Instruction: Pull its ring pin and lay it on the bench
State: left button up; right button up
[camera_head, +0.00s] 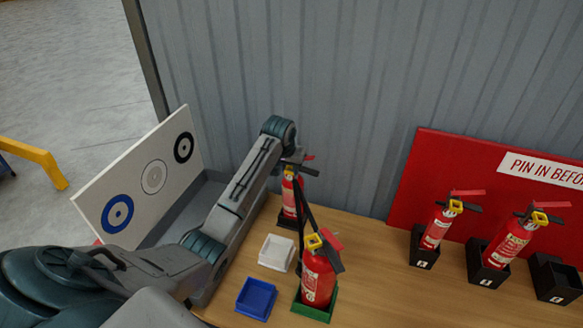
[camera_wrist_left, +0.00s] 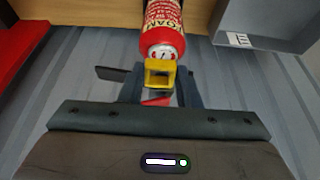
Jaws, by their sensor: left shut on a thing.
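A red foam extinguisher (camera_head: 290,196) with a yellow ring pin stands in a black holder at the back of the bench (camera_head: 370,262). My left gripper (camera_head: 297,163) is at its top. In the left wrist view, the yellow ring pin (camera_wrist_left: 160,73) sits between the two fingers (camera_wrist_left: 160,90), which are shut on it. The ring is against the extinguisher's top (camera_wrist_left: 161,35); whether the pin is still seated cannot be told. A red lever (camera_wrist_left: 157,101) shows beyond the ring. My right gripper is not in view.
Another extinguisher (camera_head: 316,278) stands close in front in a green holder (camera_head: 328,310). A white tray (camera_head: 277,252) and a blue tray (camera_head: 256,299) lie to its left. Two extinguishers stand in black holders at right beside an empty holder (camera_head: 556,279). Bare bench lies between.

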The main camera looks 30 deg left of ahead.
pick_arm(q)
jog(key=shift+s+d+f, duration=0.1)
jog(key=shift+s+d, duration=0.15)
jog(key=shift+s, duration=0.8)
jog(key=shift+s+d+f, duration=0.1)
jog(key=shift+s+d, duration=0.15)
jog(key=shift+s, duration=0.8)
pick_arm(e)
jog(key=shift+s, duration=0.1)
pick_arm(q)
jog(key=shift+s, duration=0.1)
jog(key=shift+s+d, duration=0.15)
jog(key=shift+s, duration=0.5)
jog(key=shift+s+d, duration=0.15)
jog(key=shift+s, duration=0.45)
